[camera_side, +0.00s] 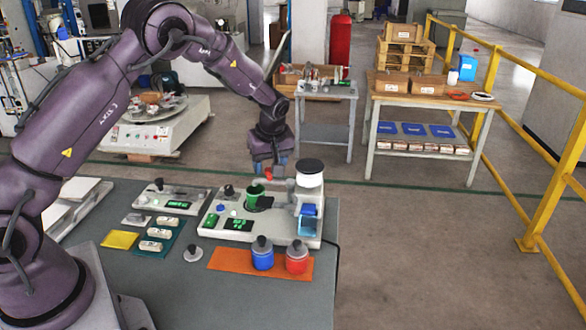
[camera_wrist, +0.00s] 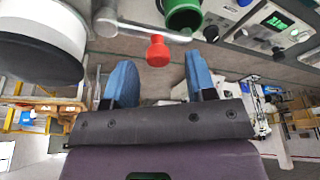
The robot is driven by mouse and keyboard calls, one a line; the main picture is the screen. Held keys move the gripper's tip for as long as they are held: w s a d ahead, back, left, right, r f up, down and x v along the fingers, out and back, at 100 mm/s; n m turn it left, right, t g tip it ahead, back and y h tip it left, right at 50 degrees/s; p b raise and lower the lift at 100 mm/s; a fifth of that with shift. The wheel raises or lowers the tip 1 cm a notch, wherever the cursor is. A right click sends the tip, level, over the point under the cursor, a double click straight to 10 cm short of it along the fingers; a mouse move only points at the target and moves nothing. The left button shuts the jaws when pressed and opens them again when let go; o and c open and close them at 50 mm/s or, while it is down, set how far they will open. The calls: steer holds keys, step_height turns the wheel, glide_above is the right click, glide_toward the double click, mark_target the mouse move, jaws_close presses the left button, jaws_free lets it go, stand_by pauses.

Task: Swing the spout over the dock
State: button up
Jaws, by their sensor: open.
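The spout (camera_wrist: 130,27) is a grey tube coming from the white cylinder with a dark top (camera_side: 310,178). It ends in a red knob (camera_wrist: 158,50); the knob also shows in the side view (camera_side: 268,175). My gripper (camera_wrist: 160,61) is open, its blue fingers on either side of the red knob, which appears just beyond the tips. It hangs at the back edge of the machine in the side view (camera_side: 270,172). A green cup (camera_side: 256,193) stands on the machine, left of the white cylinder, near the knob. I cannot tell which part is the dock.
The machine's pale base (camera_side: 272,232) has a green display. Blue (camera_side: 262,257) and red (camera_side: 297,259) jars stand on an orange mat (camera_side: 228,262) in front. A scale (camera_side: 160,197), a yellow pad (camera_side: 120,239) and white pieces lie left. Free tabletop (camera_side: 190,300) lies in front.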

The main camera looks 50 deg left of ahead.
mark_target(269, 171)
steer(key=shift+r, duration=2.6)
steer(key=shift+s+f+m, duration=0.1)
steer(key=shift+s+m, duration=0.05)
steer(key=shift+m, duration=0.55)
steer(key=s+d+r+m+t+h, duration=0.1)
steer(key=s+d+r+m, duration=0.3)
steer(key=s, duration=0.5)
steer(key=s+d+r+m+t+h, duration=0.1)
steer(key=s+d+r+m+t, duration=0.1)
steer(key=s+d+r+m, duration=0.3)
steer(key=s+d+r+m+t+h, duration=0.1)
steer(key=s+d+r+m, duration=0.3)
steer(key=s, duration=0.9)
step_height(269, 171, up, 4)
steer(key=d, duration=0.2)
steer(key=shift+s+d+f+m+t, duration=0.25)
steer(key=shift+d+m+t, duration=0.05)
steer(key=shift+t, duration=0.1)
